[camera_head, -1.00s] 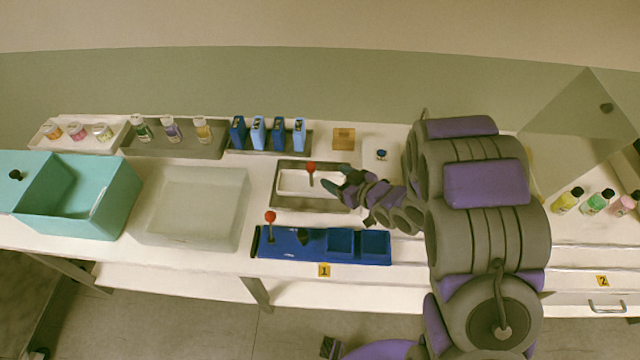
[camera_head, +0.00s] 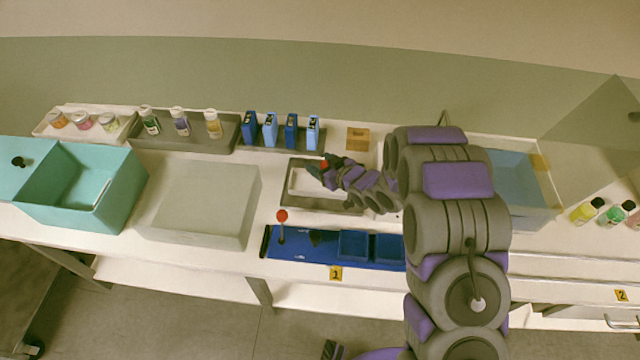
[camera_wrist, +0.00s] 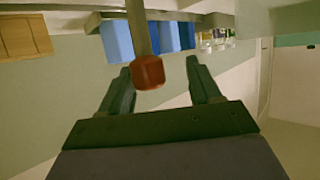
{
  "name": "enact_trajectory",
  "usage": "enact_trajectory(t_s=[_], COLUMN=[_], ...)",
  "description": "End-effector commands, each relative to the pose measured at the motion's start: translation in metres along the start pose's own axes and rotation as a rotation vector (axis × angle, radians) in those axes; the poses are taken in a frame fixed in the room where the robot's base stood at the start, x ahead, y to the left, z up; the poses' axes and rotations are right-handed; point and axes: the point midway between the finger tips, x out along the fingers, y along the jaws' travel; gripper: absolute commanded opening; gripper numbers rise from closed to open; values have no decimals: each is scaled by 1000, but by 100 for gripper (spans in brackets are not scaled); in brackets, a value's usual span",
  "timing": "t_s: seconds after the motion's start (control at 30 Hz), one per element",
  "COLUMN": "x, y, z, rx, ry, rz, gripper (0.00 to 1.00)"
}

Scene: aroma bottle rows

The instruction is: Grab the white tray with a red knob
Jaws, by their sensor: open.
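The white tray (camera_head: 298,180) sits inside a grey metal tray (camera_head: 284,196) near the middle of the bench. Its red knob (camera_head: 324,164) stands on a thin stem and is partly hidden by my gripper (camera_head: 318,170) in the head view. In the wrist view the knob (camera_wrist: 149,72) is between the two open fingers of my gripper (camera_wrist: 160,66), nearer the left finger. My arm hides the right part of the white tray.
A blue rack (camera_head: 290,244) with another red knob (camera_head: 282,216) lies in front. A translucent bin (camera_head: 200,205) and a teal box (camera_head: 80,185) stand to the left.

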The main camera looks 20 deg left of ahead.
Motion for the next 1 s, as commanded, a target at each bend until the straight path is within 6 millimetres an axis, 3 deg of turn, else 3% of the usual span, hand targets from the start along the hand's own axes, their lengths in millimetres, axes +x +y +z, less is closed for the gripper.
enact_trajectory(t_s=[0.2, 0.43, 1.0], x=[22, 30, 25], y=[5, 1, 4], z=[3, 3, 3], rx=[2, -1, 2], ry=[6, -2, 3], rz=[2, 3, 2], gripper=[63, 63, 8])
